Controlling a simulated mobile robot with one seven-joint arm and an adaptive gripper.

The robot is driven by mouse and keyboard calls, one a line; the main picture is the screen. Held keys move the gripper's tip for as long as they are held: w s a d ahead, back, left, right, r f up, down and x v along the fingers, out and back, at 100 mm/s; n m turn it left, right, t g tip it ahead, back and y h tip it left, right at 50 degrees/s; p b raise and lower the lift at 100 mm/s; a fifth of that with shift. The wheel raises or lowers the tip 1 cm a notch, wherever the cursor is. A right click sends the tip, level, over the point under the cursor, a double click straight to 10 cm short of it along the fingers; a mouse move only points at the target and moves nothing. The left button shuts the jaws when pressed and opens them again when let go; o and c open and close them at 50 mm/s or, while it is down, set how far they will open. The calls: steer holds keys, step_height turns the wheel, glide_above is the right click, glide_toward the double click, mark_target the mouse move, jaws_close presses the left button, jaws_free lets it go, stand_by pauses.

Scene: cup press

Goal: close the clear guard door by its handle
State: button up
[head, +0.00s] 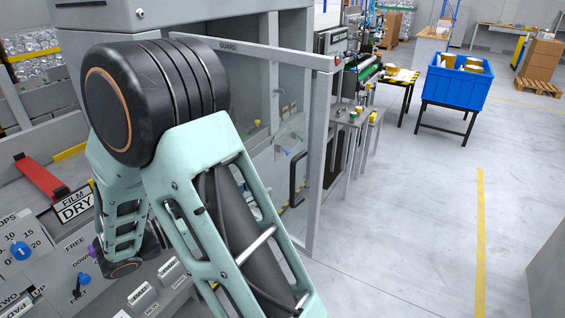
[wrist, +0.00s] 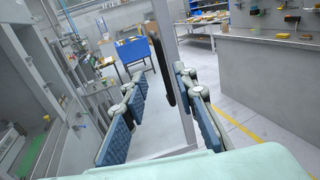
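The clear guard door (head: 318,160) stands swung out from the machine, with a grey frame and a "GUARD" label on its top rail. Its black upright handle (head: 297,178) is near the free edge. In the wrist view the door's grey post (wrist: 187,128) runs down the middle, and the handle (wrist: 161,68) lies beside it. My gripper (wrist: 160,78) is open, its two blue-padded fingers apart, with the handle between them in the picture. I cannot tell whether either finger touches it. The gripper is not discernible in the head view, where my arm covers part of the door.
The grey machine housing (head: 75,50) and its control panel stand at the left. A blue bin (head: 455,88) on a stand and a small table (head: 402,76) are farther back. A grey counter (wrist: 270,80) is at the right in the wrist view. The floor right of the door is clear.

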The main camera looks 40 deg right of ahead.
mark_target(291, 174)
steer(key=d+p, duration=0.2)
steer(key=d, duration=0.7)
steer(key=shift+d+r, duration=0.1)
steer(key=shift+d, duration=0.75)
steer(key=shift+c, duration=0.4)
jaws_close()
